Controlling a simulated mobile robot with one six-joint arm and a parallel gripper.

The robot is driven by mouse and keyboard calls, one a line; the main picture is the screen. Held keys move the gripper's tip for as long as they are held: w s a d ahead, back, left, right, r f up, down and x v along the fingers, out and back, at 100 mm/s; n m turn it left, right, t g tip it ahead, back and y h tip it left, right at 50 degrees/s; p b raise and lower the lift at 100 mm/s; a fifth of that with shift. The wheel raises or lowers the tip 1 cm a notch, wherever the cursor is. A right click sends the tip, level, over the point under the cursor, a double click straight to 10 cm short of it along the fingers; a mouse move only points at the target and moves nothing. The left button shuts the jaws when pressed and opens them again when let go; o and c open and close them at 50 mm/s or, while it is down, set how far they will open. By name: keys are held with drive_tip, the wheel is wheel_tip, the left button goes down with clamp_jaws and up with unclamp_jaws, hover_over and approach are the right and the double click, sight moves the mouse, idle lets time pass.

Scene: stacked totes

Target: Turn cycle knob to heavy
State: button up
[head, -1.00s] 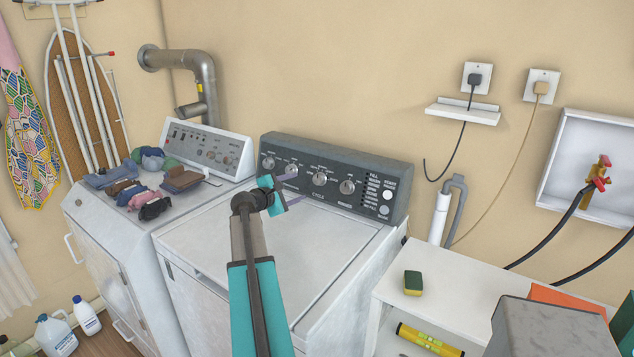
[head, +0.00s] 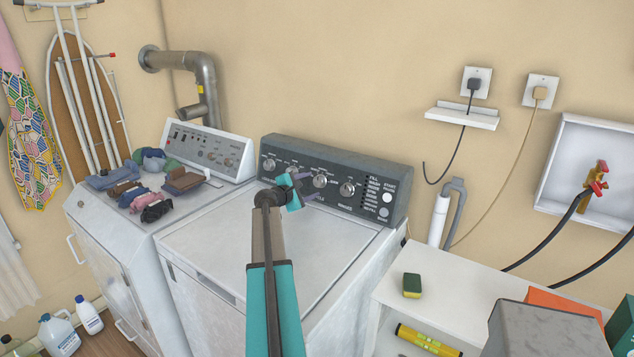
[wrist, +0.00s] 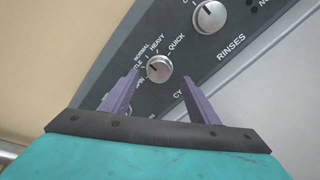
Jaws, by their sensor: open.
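The cycle knob (head: 319,181) is a small silver dial on the dark control panel of the right-hand white machine. In the wrist view the cycle knob (wrist: 158,68) has NORMAL, HEAVY and QUICK printed around its upper side. A dark mark on it seems to point up-left, near NORMAL, but it is too small to be sure. My gripper (head: 308,186) is open and empty, just left of the knob in the head view. In the wrist view the knob shows in the gap between the purple fingers (wrist: 160,76), with no clear contact.
The rinses knob (head: 347,189) is close to the right; another knob (head: 268,165) is at the panel's left. The washer lid (head: 215,245) below is bare. Folded clothes (head: 150,185) lie on the left machine. A shelf unit with a sponge (head: 412,286) stands at right.

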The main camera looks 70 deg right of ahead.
sight(317, 182)
drive_tip(key=shift+p+x, duration=0.55)
drive_tip(key=shift+x, duration=1.75)
